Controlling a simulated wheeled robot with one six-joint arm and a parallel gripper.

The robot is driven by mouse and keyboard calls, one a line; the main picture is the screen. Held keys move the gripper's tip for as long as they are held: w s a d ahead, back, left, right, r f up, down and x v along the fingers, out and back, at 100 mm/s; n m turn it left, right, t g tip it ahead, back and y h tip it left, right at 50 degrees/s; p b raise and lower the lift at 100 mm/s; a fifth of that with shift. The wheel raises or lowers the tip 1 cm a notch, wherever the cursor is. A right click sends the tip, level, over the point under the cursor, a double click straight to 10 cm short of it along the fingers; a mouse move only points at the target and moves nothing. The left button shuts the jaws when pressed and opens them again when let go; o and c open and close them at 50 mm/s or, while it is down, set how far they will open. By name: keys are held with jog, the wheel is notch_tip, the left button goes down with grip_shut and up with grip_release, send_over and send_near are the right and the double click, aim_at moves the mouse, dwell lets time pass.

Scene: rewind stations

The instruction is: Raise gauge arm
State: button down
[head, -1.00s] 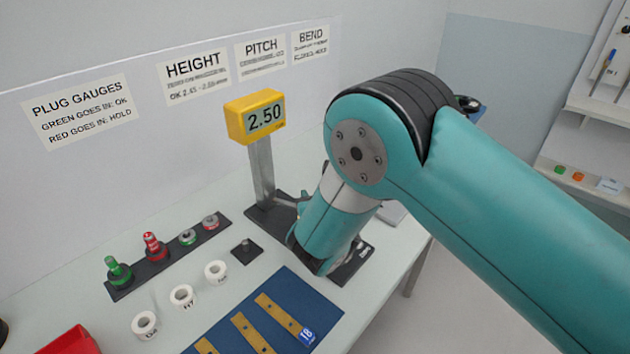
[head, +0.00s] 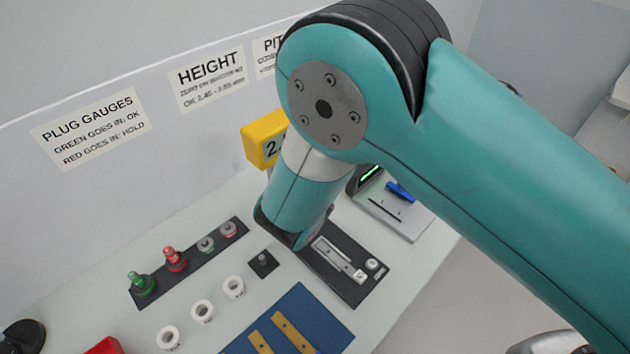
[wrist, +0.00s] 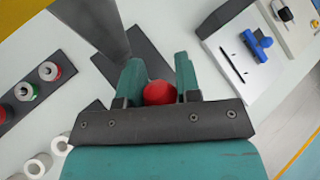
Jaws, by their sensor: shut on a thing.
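The height gauge has a yellow display head (head: 262,137) in the head view, partly covered by my arm, with only its first digit showing. In the wrist view its grey column (wrist: 92,28) rises at the upper left above a dark base (wrist: 150,52). A round red knob (wrist: 160,93), seemingly the gauge arm's, sits between the two teal fingers of my gripper (wrist: 158,72), which is shut on it. The rest of the gauge arm is hidden. In the head view my own arm hides the gripper, the knob and the lower part of the gauge.
A strip of plug gauges (head: 190,262) and several white rings (head: 202,312) lie to the left. A blue mat (head: 330,325) with brass strips lies in front. A dark-based fixture (head: 350,275) and a grey plate with a blue clamp (head: 405,215) stand at the right.

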jog(key=shift+a, duration=0.15)
jog(key=c, duration=0.8)
grip_release()
jog(key=p+v, duration=0.9)
jog(key=v, duration=0.8)
jog(key=shift+r, duration=0.1)
